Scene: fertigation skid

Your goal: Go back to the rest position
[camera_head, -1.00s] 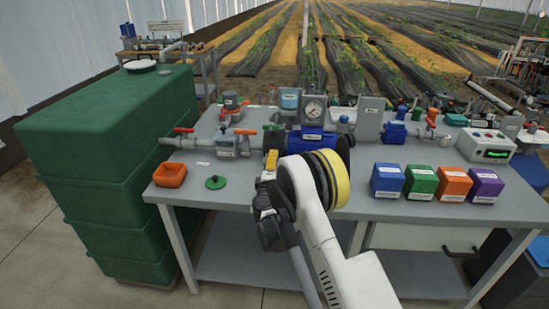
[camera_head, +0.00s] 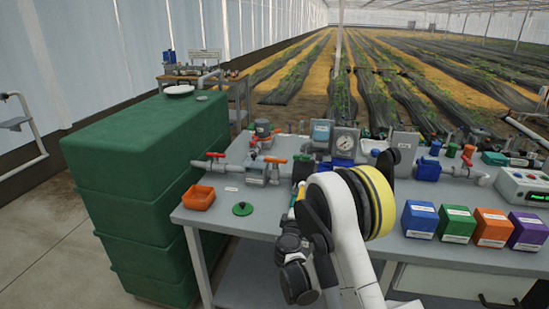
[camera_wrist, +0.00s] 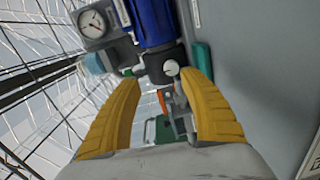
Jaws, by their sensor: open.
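My gripper (camera_wrist: 162,79) shows in the wrist view as two yellow fingers spread apart, with no object held between them. Beyond the fingertips are a dark fitting with a small white round face (camera_wrist: 171,68) and a blue pump body (camera_wrist: 155,22). I cannot tell the exact gap to them. A pressure gauge (camera_wrist: 92,24) is at upper left of that view. In the head view my white arm with its yellow band rises in front of the bench and hides the gripper and most of the pump.
The grey bench (camera_head: 228,219) carries an orange tray (camera_head: 199,197), a green disc (camera_head: 242,209), valves with red and orange handles, a gauge (camera_head: 345,142), and blue (camera_head: 419,220), green, orange and purple boxes. A large green tank (camera_head: 130,160) stands left. Open floor lies further left.

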